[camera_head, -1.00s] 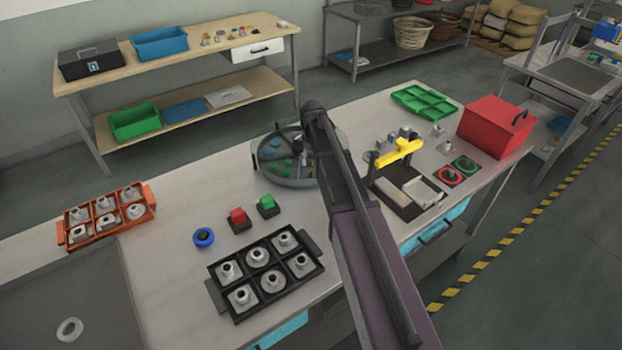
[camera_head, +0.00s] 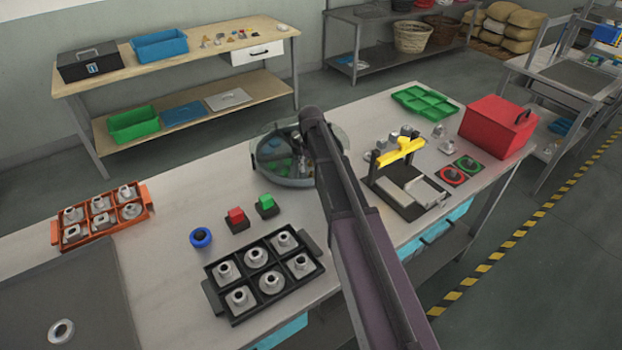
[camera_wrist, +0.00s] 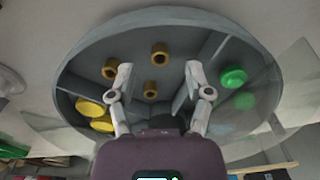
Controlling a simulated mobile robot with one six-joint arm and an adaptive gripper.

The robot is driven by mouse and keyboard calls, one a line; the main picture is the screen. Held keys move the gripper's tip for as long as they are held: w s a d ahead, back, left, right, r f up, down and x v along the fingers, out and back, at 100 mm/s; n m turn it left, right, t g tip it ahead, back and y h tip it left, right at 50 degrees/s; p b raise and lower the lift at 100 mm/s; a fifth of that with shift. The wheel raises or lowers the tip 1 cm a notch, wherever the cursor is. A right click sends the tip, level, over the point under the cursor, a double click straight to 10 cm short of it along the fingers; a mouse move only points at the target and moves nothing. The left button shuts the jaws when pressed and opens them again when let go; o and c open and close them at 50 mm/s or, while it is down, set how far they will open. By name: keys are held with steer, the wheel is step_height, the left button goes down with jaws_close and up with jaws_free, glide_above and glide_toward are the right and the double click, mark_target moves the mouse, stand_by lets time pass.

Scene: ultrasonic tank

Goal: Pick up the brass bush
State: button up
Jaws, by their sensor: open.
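Three brass bushes lie in one compartment of a round grey tank (camera_wrist: 215,22): one at the back (camera_wrist: 160,53), one at the left (camera_wrist: 110,67) and one nearer me (camera_wrist: 151,88). My gripper (camera_wrist: 159,72) is open over this compartment. In the wrist view the back and near bushes show between its fingers, and the left bush shows just outside the left finger. I cannot tell how high the fingertips are above them. In the head view the tank (camera_head: 285,181) is partly hidden behind my arm, and the bushes cannot be made out.
Divider walls (camera_wrist: 211,47) split the tank. Yellow pieces (camera_wrist: 90,107) lie left and green pieces (camera_wrist: 233,78) right, seen partly through a clear cover. On the bench stand a black tray of parts (camera_head: 208,291), red and green buttons (camera_head: 236,215), and a yellow-handled fixture (camera_head: 400,152).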

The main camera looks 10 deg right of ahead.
steer(key=shift+f+b, duration=0.85)
steer(key=shift+f, duration=0.3)
steer(key=shift+c, duration=0.3)
jaws_close()
